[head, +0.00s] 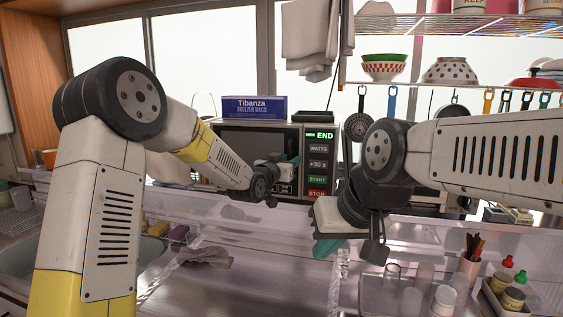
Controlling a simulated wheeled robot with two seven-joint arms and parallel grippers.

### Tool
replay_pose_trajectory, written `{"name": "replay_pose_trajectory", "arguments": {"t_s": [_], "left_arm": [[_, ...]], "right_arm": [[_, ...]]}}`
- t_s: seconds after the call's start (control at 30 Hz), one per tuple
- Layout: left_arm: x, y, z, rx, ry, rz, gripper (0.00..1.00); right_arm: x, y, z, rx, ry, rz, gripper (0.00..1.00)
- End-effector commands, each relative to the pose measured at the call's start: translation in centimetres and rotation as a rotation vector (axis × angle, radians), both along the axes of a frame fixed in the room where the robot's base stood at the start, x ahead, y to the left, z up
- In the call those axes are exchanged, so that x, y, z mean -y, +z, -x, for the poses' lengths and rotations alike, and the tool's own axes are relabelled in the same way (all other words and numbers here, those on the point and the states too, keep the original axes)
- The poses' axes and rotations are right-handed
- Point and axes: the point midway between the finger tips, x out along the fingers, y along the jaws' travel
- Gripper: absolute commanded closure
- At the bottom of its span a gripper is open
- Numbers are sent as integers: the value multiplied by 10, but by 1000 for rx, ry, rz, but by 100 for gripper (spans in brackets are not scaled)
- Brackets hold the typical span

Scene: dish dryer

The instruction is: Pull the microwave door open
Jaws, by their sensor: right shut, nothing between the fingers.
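The microwave (318,133) stands on the back counter at the middle of the head view, with a dark door window and a panel of buttons on its right. Its door (250,136) looks shut, though my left arm covers its lower part. My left gripper (288,167) is in front of the door's right side, close to the button panel. Whether it touches the door or its handle cannot be seen, nor whether its fingers are apart. My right gripper (327,246) is lower and nearer, right of centre, pointing down with a teal fingertip; it is shut and empty.
A blue freezer-bag box (255,107) lies on the microwave. Hanging utensils and shelved bowls (450,71) are at the right. A clear rack (400,232) crosses in front, with small jars (513,299) at lower right. A grey cloth (205,257) lies near the sink.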

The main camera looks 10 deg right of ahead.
Motion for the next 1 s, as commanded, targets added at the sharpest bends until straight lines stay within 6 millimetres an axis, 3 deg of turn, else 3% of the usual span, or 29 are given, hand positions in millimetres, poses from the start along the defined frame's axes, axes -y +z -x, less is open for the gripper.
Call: {"name": "replay_pose_trajectory", "arguments": {"t_s": [0.03,0.13,1.0], "left_arm": [[0,0,0,0,0,0,81],[0,0,0,0,0,0,100],[0,0,0,1,0,1,100]], "right_arm": [[0,0,0,0,0,0,100],[0,0,0,0,0,0,100],[0,0,0,0,0,0,100]]}}
